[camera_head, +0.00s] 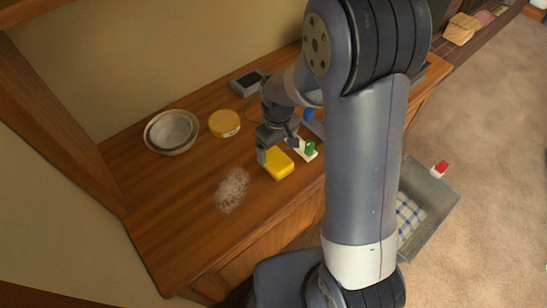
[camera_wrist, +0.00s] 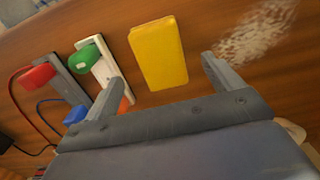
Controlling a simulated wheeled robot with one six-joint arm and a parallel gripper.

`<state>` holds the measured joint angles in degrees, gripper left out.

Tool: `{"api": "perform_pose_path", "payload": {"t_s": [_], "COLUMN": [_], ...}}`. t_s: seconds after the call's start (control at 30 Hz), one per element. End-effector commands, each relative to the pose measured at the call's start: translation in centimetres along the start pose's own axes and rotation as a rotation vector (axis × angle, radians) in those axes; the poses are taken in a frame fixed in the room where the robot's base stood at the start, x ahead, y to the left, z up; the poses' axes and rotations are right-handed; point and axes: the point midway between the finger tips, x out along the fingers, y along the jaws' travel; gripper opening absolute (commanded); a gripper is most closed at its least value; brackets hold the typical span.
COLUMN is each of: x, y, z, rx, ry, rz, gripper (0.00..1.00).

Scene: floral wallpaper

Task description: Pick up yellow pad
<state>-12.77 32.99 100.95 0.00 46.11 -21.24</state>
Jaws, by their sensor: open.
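The yellow pad (camera_head: 279,164) lies flat on the wooden counter, a block with rounded corners. In the wrist view the yellow pad (camera_wrist: 158,53) lies beyond and between my open fingers, apart from both.
A white plate with a green clip (camera_wrist: 96,62) is close beside the pad, near one finger. A grey strip with a red clip (camera_wrist: 40,74) lies beyond. White powder (camera_head: 232,189), bowls (camera_head: 170,133) and a yellow round tin (camera_head: 224,123) share the counter. A grey bin (camera_head: 428,190) stands right.

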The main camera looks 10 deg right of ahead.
Motion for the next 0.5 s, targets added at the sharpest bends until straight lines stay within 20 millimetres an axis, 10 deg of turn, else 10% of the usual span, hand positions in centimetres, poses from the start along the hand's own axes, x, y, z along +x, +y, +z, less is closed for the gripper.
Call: {"api": "perform_pose_path", "payload": {"t_s": [0.5], "x": [5.0], "y": [0.0], "z": [-0.6], "rx": [0.0], "ry": [-0.003], "rz": [-0.001], "gripper": [0.87]}}
